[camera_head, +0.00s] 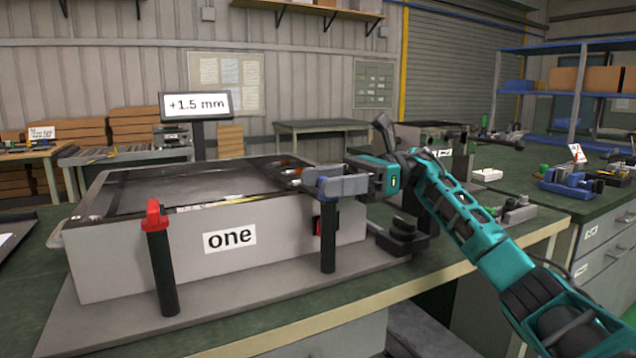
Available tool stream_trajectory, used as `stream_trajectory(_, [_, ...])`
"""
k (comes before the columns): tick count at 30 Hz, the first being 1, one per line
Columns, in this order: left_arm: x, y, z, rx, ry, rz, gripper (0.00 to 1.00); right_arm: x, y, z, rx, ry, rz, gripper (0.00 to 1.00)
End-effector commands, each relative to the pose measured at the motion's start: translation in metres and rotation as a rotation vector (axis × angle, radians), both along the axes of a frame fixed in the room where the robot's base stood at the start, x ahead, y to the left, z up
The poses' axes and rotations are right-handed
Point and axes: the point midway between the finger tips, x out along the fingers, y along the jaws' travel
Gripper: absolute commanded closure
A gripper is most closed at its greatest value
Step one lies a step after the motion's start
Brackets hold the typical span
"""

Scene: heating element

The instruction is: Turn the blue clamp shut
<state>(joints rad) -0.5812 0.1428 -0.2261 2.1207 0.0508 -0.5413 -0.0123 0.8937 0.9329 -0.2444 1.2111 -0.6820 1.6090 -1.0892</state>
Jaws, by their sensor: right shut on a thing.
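The blue clamp (327,171) sits on top of a black post at the right front corner of a grey box labelled "one" (110,262). My right gripper (340,184) reaches in from the right, its grey fingers level with the clamp and shut on it. The fingers cover much of the clamp, so its exact turn is hard to see. A red clamp (154,215) sits on a second black post at the box's left front. My left gripper is not in view.
A display reading "+1.5 mm" (196,105) stands behind the box. A dark stacked knob-like object (404,232) stands on the bench right of the box, under my right arm. Tools and small parts lie on the green bench (560,205) at the right.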

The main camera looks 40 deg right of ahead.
Motion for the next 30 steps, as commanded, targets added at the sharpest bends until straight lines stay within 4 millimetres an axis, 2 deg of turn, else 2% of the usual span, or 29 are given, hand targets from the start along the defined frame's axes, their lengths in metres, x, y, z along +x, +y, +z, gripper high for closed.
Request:
stream_trajectory(11, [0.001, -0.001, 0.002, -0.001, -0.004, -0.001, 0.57, -0.001, 0.000, 0.000, 0.000, 0.000, 0.006, 0.95])
stream_trajectory(12, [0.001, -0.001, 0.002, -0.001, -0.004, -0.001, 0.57, -0.001, 0.000, 0.000, 0.000, 0.000, 0.006, 0.37])
stream_trajectory(18, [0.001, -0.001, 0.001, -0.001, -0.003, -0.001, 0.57, -0.001, 0.000, 0.000, 0.000, 0.000, 0.005, 0.19])
stream_trajectory(26, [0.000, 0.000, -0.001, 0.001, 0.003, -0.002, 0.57, -0.001, -0.002, 0.001, 0.000, 0.000, 0.003, 0.19])
stream_trajectory(30, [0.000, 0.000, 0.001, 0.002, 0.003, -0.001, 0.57, -0.002, -0.015, 0.002, 0.000, 0.000, 0.000, 0.19])
